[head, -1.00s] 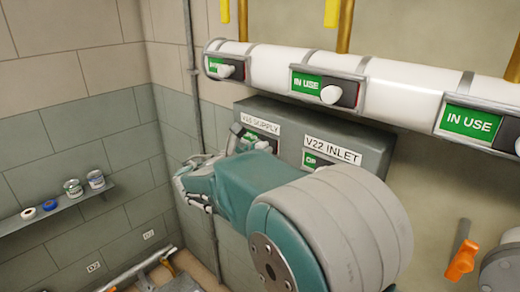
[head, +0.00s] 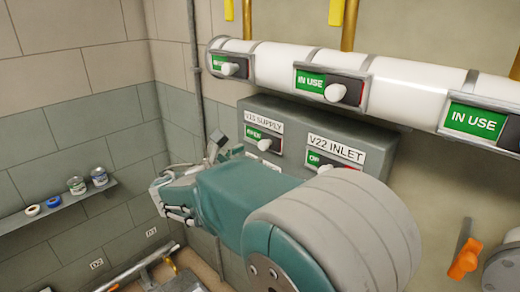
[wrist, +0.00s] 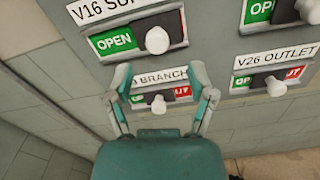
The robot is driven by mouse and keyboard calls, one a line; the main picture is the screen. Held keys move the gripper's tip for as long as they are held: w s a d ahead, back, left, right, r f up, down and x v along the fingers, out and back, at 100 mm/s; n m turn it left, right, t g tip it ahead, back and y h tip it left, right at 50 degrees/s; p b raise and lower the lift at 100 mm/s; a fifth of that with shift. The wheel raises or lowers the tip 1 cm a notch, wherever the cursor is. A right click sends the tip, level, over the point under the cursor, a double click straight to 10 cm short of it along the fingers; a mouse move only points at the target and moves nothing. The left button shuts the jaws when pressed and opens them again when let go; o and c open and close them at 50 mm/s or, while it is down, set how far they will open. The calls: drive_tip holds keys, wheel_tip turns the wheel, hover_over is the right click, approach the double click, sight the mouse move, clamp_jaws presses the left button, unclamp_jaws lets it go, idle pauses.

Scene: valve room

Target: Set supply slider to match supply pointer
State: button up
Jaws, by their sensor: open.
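The V16 supply slider has a white knob (wrist: 157,40) on a dark plate, with a green OPEN field showing to its left. In the head view the V16 SUPPLY label (head: 263,121) sits above this slider (head: 265,145). My gripper (wrist: 160,77) is open and empty in the wrist view, its fingertips spread below the supply knob and apart from it. Between the fingers the branch slider's knob (wrist: 158,104) shows, with green and red fields beside it; its label is partly covered. I cannot make out a supply pointer in either view.
The V22 inlet slider (head: 325,168) is right of supply on the same grey box, and the V26 outlet slider (wrist: 276,87) is below it. A white pipe (head: 408,95) with IN USE sliders runs above. A shelf (head: 70,202) with cans is at left.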

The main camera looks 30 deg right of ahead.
drive_tip(key=v, duration=0.6)
drive_tip(key=s+d+f+m+g+y, duration=0.2)
drive_tip(key=s+f+m+y, duration=0.15)
drive_tip(key=s, duration=0.25)
drive_tip(key=s+d+f+m+g+y, duration=0.25)
drive_tip(key=s+m+y, duration=0.2)
drive_tip(key=s, duration=0.25)
drive_tip(key=s+a+f+m+t+y, duration=0.4)
drive_tip(key=s+a+m+y, duration=0.4)
drive_tip(key=m, duration=0.3)
drive_tip(key=shift+s+m+y, duration=0.3)
drive_tip(key=shift+m+y, duration=0.1)
drive_tip(key=shift+y, duration=0.1)
